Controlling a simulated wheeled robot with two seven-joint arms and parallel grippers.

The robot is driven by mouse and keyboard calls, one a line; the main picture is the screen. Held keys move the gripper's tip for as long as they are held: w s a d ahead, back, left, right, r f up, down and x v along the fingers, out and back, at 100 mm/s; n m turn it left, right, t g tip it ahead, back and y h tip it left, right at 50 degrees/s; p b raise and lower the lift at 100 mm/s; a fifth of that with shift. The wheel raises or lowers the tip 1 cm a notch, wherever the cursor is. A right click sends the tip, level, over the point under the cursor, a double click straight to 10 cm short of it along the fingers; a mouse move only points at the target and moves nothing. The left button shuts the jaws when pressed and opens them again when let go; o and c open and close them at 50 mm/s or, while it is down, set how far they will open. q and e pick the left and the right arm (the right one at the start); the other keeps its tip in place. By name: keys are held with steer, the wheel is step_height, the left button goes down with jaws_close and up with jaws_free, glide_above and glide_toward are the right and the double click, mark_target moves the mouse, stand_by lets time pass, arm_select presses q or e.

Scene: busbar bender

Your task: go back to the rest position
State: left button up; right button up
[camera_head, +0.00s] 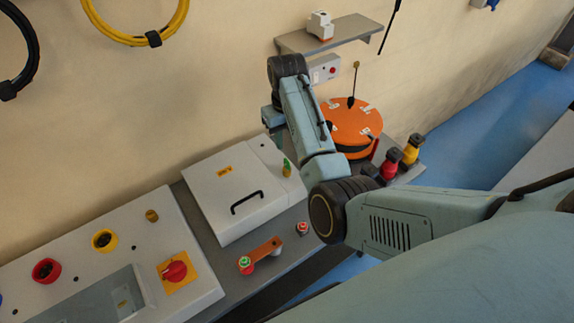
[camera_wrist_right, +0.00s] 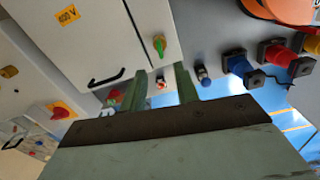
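My right arm comes in from the right in the head view, bends at a dark elbow, and reaches up toward the wall. Its gripper (camera_head: 274,128) is partly hidden behind the forearm, above the back of the bench. In the right wrist view, the two greenish fingers of the right gripper (camera_wrist_right: 160,90) stand apart, with nothing held between them. A white box with a black handle (camera_head: 225,190) lies beyond the fingers; it also shows in the right wrist view (camera_wrist_right: 95,45). My left gripper is not in view.
An orange round disc (camera_head: 350,122) stands behind the forearm. Red (camera_head: 390,163) and yellow (camera_head: 411,150) connectors stand at the bench's right end. A control panel with a red rotary switch (camera_head: 175,271) is at lower left. A grey shelf (camera_head: 345,35) juts from the wall.

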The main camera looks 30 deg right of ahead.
step_height(320, 180, up, 6)
steer(key=f, duration=0.1)
steer(key=s+d+f+n+t+h, duration=0.25)
steer(key=s+f+n, duration=0.65)
steer(key=s+n, duration=0.65)
steer(key=s+a+n+t+y, duration=0.1)
steer(key=s+a+n+y, duration=0.35)
steer(key=s+n, duration=1.4)
step_height(320, 180, down, 33)
steer(key=w+a+n+g+h+b, duration=0.15)
steer(key=n+b, duration=0.25)
steer(key=b, duration=0.5)
steer(key=s+d+f+b, duration=0.1)
steer(key=s+f+b, duration=0.3)
steer(key=s+f, duration=0.4)
steer(key=s+d+f+g+b, duration=0.1)
steer(key=s+f+b, duration=0.3)
steer(key=s+f, duration=0.4)
step_height(320, 180, down, 7)
steer(key=shift+s+d+f, duration=0.1)
steer(key=shift+s+d, duration=0.15)
steer(key=shift+d, duration=0.35)
steer(key=shift+h, duration=0.25)
